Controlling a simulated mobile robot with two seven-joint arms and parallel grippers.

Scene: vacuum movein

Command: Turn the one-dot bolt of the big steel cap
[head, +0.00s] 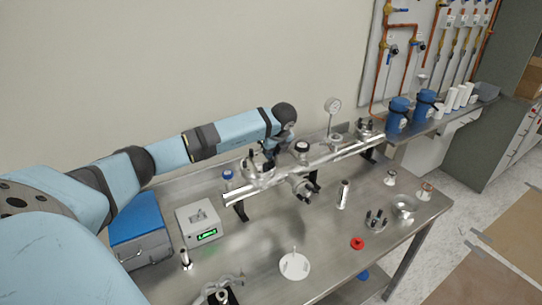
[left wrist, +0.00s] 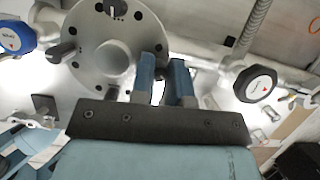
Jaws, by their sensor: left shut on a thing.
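The big steel cap (head: 258,172) sits on the left part of the vacuum line in the head view. In the left wrist view the cap (left wrist: 112,58) is a round grey disc with a domed centre, holes and several bolts around its rim. Dot marks show near its top edge, but they are too small to count surely. My left gripper (head: 276,146) is at the cap's right side; its two blue fingers (left wrist: 163,66) are shut on a bolt at the rim. The fingers mostly hide this bolt, and I cannot read its dot mark. My right gripper is out of view.
A black-knobbed valve (head: 302,147) stands right of the cap; its knob (left wrist: 255,84) is close to my gripper. A blue-knobbed valve (head: 228,175) is at the left. A grey box with a green display (head: 200,220) and loose parts stand on the steel bench (head: 330,240).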

